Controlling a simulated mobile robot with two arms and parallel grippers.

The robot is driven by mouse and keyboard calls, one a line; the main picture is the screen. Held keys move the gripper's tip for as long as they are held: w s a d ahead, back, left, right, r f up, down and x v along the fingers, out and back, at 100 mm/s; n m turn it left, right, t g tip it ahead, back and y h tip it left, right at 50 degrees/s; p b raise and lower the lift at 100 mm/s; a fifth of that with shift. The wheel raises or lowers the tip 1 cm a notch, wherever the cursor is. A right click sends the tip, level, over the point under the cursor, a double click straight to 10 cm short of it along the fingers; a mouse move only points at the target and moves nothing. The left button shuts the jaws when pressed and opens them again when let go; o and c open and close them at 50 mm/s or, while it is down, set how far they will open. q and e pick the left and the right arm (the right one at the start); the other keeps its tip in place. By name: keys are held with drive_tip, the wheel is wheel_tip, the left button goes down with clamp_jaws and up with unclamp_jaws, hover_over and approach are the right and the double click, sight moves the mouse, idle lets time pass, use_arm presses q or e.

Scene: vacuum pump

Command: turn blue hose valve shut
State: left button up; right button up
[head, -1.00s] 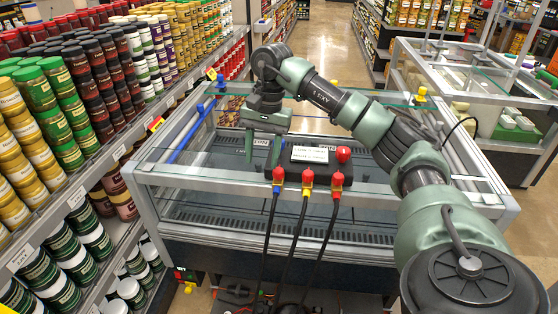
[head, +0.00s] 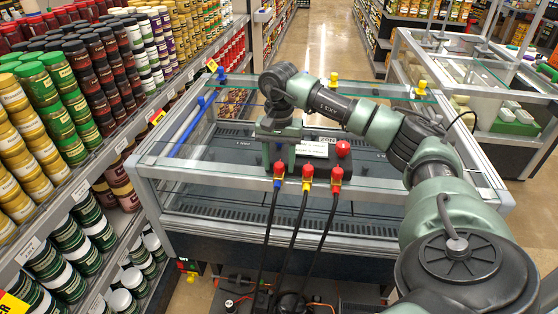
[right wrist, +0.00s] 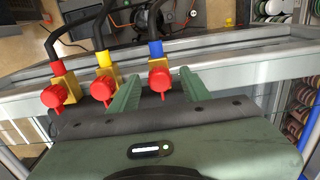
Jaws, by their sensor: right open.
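The blue hose valve (head: 279,168) has a red knob on a brass body with a blue collar and a black hose below. It is the leftmost of three valves on the black manifold box in the head view. In the right wrist view the valve (right wrist: 159,80) sits between my gripper's two green fingers. My right gripper (head: 279,163) is open, with one finger on each side of the red knob. In the right wrist view the gripper (right wrist: 159,74) shows small gaps beside the knob; contact cannot be told. My left gripper is not in view.
The yellow hose valve (head: 307,173) stands close to the right, and the red hose valve (head: 337,176) beyond it. A larger red knob (head: 343,148) is on the box. The glass-topped freezer (head: 390,205) carries the box. Shelves of jars line the left.

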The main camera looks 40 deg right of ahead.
clamp_jaws()
drive_tip(key=shift+m, duration=0.4)
drive_tip(key=m, duration=0.3)
drive_tip(key=shift+m+b, duration=0.35)
drive_tip(key=shift+m, duration=0.05)
drive_tip(key=m, duration=0.4)
drive_tip(key=shift+m, duration=0.3)
drive_tip(key=m, duration=0.4)
drive_tip(key=shift+r, duration=0.1)
drive_tip(key=shift+m, duration=2.4)
unclamp_jaws()
